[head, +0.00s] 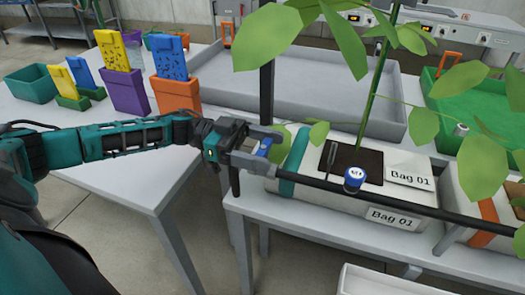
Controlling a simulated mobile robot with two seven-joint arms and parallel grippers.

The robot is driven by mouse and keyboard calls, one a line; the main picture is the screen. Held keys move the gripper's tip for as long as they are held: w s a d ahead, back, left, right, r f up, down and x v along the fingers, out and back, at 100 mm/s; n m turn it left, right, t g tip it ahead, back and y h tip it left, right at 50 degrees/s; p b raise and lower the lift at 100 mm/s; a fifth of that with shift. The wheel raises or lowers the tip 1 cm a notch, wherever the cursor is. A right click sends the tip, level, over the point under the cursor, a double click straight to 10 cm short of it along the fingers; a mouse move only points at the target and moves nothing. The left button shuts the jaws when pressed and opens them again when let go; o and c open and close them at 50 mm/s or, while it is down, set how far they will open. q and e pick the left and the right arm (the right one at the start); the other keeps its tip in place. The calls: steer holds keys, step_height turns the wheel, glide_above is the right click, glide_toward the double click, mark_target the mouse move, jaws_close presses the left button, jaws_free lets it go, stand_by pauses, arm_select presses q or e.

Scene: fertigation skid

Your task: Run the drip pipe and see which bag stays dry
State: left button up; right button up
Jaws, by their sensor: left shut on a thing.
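A black drip pipe (435,211) runs along the front of white grow bags. Bag 01 (316,197) has a teal band, a printed label (408,175) and a plant (376,85) rising from its dark opening. A blue and white emitter (354,179) sits on the pipe in front of that opening. A second bag (462,190) with an orange band is partly cut off at the right. My left gripper (268,146) is at the pipe's left end, shut on a small blue valve handle (264,147), largely hidden by the fingers. No water shows. My right gripper is not in view.
Leaves (292,47) hang over the bags. A large grey tray (310,88) lies behind them, with a green tray (480,100) at the right. Colourful holders (127,92) and a green bin (31,87) stand on the left table. A control panel (440,30) is at the back.

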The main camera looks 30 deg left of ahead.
arm_select(q)
steer(key=shift+d, duration=0.1)
stand_by(0.3)
steer(key=o, duration=0.7)
steer(key=shift+c, duration=0.2)
steer(key=o, duration=0.3)
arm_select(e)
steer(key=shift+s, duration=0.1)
arm_select(q)
steer(key=v, duration=1.3)
steer(key=shift+b, duration=0.4)
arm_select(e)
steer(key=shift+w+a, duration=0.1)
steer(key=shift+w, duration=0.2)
arm_select(q)
steer(key=shift+r, duration=0.1)
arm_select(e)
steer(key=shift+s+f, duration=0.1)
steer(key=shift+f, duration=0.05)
arm_select(q)
steer(key=shift+d, duration=0.1)
